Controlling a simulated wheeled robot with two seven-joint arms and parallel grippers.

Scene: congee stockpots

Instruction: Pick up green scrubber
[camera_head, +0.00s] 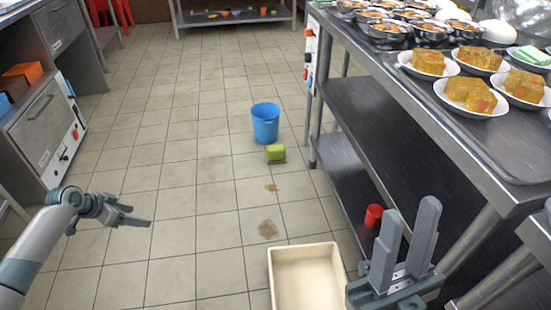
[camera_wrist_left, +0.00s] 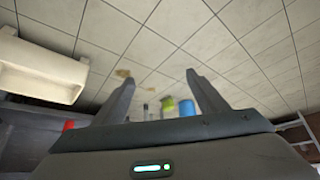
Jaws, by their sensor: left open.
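The green scrubber (camera_head: 276,153) lies on the tiled floor, just in front of the blue bucket (camera_head: 265,122). In the left wrist view the green scrubber (camera_wrist_left: 167,104) shows small between my fingers, with the blue bucket (camera_wrist_left: 187,108) beside it. My left gripper (camera_head: 137,214) is open and empty above the floor at the left, well apart from the scrubber. Its spread fingers (camera_wrist_left: 160,78) also show in the left wrist view. My right gripper (camera_head: 411,210) is open and empty at the lower right, near the steel table.
A cream tub (camera_head: 305,242) stands on the floor at the front. A steel table (camera_head: 400,85) with plates of food runs along the right; a red cup (camera_head: 373,216) is near its lower shelf. Brown stains (camera_head: 268,229) mark the floor. The floor's middle is otherwise clear.

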